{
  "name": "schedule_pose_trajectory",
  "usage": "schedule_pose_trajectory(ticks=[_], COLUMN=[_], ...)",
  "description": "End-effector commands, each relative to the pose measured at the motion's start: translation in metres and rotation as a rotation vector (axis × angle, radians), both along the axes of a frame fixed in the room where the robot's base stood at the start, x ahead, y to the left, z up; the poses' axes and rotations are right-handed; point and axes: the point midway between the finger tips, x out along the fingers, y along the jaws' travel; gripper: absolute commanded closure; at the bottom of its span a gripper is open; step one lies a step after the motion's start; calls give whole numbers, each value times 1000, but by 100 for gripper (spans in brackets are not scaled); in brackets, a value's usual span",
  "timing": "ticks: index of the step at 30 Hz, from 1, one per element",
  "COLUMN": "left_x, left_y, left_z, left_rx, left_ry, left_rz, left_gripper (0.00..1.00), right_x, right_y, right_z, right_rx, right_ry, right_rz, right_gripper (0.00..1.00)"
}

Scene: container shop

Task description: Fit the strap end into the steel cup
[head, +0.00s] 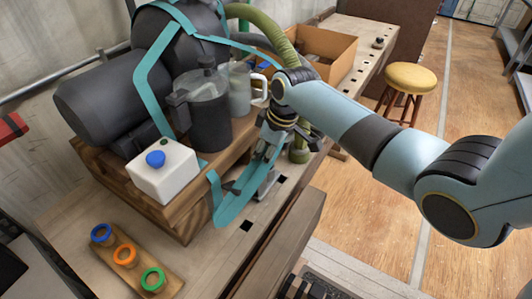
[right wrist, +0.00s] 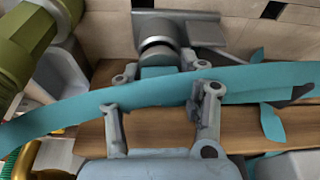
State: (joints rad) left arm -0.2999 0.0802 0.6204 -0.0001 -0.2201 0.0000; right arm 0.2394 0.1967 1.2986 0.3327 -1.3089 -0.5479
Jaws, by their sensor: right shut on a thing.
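A teal strap (head: 150,85) runs around a dark grey tank and hangs in a loop over the front of the wooden block. My right gripper (head: 262,152) is shut on the strap's end and points down near the bench edge. In the right wrist view my right gripper (right wrist: 157,70) has a teal piece between its fingertips, and the strap (right wrist: 240,84) crosses in front of the fingers. The steel cup (head: 268,184) stands on the bench just below the gripper. In the right wrist view the cup (right wrist: 158,28) is directly beyond the fingertips; whether the end touches it I cannot tell. My left gripper is out of view.
A dark jug (head: 208,118), a clear jug (head: 240,92) and a white box with a blue knob (head: 163,174) stand left of the gripper. A green hose (right wrist: 28,42) is close by. A ring board (head: 133,262) lies at front left.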

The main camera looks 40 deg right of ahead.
Motion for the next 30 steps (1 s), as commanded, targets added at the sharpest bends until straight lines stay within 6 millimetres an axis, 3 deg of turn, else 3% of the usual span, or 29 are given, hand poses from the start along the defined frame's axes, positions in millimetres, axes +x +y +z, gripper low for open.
schedule_pose_trajectory(ticks=[30], left_x=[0], left_y=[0], left_z=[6], left_rx=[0], left_ry=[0], left_rz=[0], left_gripper=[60], right_x=[0], right_y=[0], right_z=[1], right_rx=[0], right_ry=[-1], right_rz=[0], right_gripper=[93])
